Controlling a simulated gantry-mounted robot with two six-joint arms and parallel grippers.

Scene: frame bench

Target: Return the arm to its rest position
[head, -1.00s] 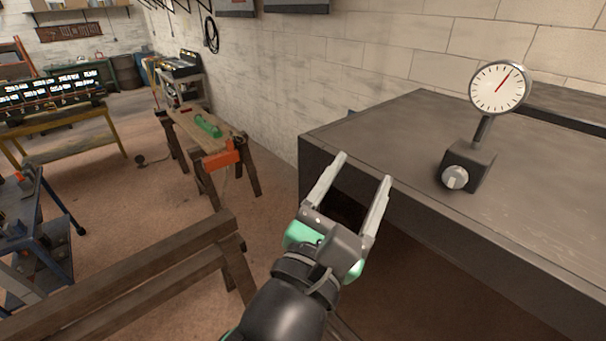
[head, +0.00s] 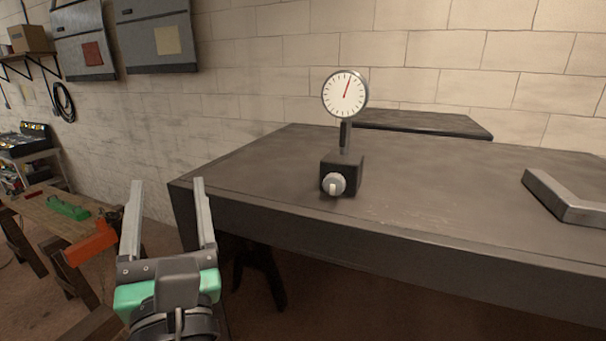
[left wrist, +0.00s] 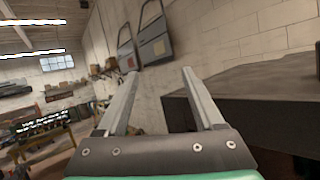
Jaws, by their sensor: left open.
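My left gripper (head: 168,212) is open and empty. It is in front of the left end of the dark bench in the head view, apart from the dial gauge. In the left wrist view its two fingers (left wrist: 160,85) stand apart with nothing between them. The dial gauge (head: 345,95), with a round white face and red needle, stands upright on a black block with a grey knob (head: 334,184) on the bench. My right gripper is in neither view.
The dark bench (head: 260,170) fills the middle and right, with its front edge near my gripper. A grey angled bar (head: 562,198) lies at its right. A wooden sawhorse bench (head: 45,215) with a green tool stands at left. Grey wall panels (head: 155,35) hang behind.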

